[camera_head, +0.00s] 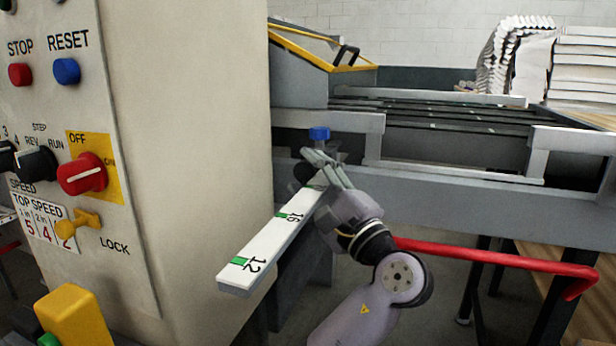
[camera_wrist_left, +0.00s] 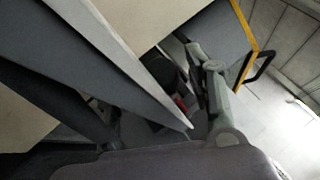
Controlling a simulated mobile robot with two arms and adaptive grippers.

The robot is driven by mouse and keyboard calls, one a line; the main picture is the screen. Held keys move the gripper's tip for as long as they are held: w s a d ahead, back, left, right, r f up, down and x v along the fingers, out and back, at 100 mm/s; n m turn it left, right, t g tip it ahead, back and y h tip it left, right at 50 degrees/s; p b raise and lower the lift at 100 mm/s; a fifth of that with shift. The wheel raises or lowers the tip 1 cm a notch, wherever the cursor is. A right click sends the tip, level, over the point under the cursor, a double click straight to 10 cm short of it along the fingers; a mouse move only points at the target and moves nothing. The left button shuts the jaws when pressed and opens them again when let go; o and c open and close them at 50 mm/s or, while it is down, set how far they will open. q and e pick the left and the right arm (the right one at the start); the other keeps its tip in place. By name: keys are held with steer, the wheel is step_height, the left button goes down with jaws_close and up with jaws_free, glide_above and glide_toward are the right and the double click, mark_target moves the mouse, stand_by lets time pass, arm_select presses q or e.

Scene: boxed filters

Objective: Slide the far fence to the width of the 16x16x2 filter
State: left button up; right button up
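A white scale bar (camera_head: 262,248) runs from the lower left up toward the machine; green marks stand at 12 and 16. My left gripper (camera_head: 318,165) is over its far end, just below a blue knob (camera_head: 319,133). Its fingers hide part of the bar and of a dark round part (camera_head: 303,173) beside them. In the left wrist view the fingers (camera_wrist_left: 207,70) lie close together; whether they hold anything is unclear. A long pale rail (camera_head: 440,95) crosses the far side of the machine bed, and another (camera_head: 455,173) crosses the near side; which is the far fence is unlabelled. My right gripper is out of view.
A control cabinet (camera_head: 200,120) with buttons and switches stands close on the left. A red bar (camera_head: 490,258) sticks out below the machine at the right. Pleated filters (camera_head: 513,62) and stacked white filters (camera_head: 580,65) stand at the back right.

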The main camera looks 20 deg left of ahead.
arm_select(q)
steer(key=shift+f, duration=0.1)
jaws_close()
stand_by(0.3)
